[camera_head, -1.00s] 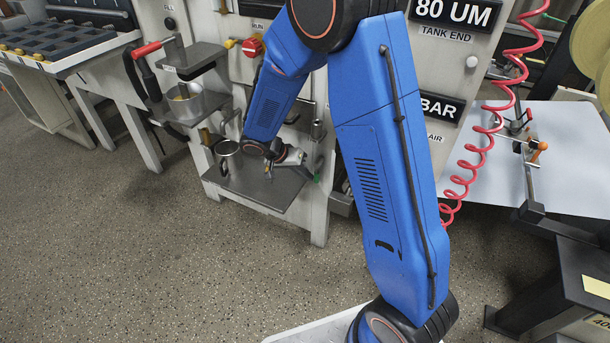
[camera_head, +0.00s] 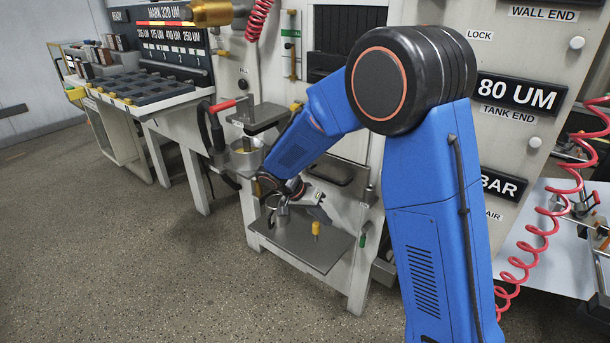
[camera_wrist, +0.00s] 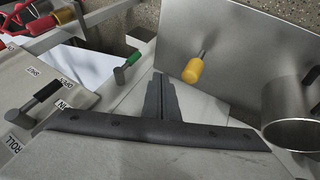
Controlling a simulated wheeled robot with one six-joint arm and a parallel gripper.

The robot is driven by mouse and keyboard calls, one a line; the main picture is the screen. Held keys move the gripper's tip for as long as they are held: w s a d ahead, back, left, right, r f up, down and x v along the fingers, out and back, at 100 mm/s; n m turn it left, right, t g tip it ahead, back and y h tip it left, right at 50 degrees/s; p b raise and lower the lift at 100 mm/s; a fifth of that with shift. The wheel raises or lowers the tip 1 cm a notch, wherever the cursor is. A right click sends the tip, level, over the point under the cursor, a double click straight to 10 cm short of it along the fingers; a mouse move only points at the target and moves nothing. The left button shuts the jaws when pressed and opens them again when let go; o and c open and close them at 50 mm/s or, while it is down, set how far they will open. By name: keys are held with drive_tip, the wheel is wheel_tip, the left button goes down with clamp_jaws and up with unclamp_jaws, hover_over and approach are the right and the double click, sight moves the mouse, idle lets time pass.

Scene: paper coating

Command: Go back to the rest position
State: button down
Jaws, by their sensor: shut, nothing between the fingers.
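My gripper (camera_head: 312,200) is at the end of the blue arm, which is bent and reaches down to a low metal shelf. In the wrist view its dark fingers (camera_wrist: 162,98) are together with nothing between them. The shelf plate (camera_wrist: 232,45) is ahead of and beside the fingers. A metal cup (camera_wrist: 287,108) is at the right of the wrist view, apart from the fingers. A yellow-handled knob (camera_wrist: 193,70) is just beyond the fingertips; it also shows in the head view (camera_head: 315,229).
A green-handled lever (camera_wrist: 125,68) is left of the fingers. A pot (camera_head: 246,153) and a red-tipped handle (camera_head: 222,106) are left of the arm. A red coiled hose (camera_head: 525,255) hangs at the right. Speckled floor (camera_head: 130,260) is open at front left.

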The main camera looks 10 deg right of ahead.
drive_tip(key=s+d+r+n+y, duration=0.2)
drive_tip(key=s+d+r, duration=0.3)
drive_tip(key=s+r, duration=0.2)
drive_tip(key=s+d+r+n+y, duration=0.1)
drive_tip(key=s+d+r+y, duration=0.1)
drive_tip(key=s+d+r, duration=0.5)
drive_tip(key=s+r+n+t+y, duration=0.2)
drive_tip(key=s+n+t+y, duration=0.1)
drive_tip(key=s, duration=1.7)
drive_tip(key=shift+r+n+t, duration=0.3)
drive_tip(key=shift+n+t, duration=0.3)
drive_tip(key=shift+n, duration=0.4)
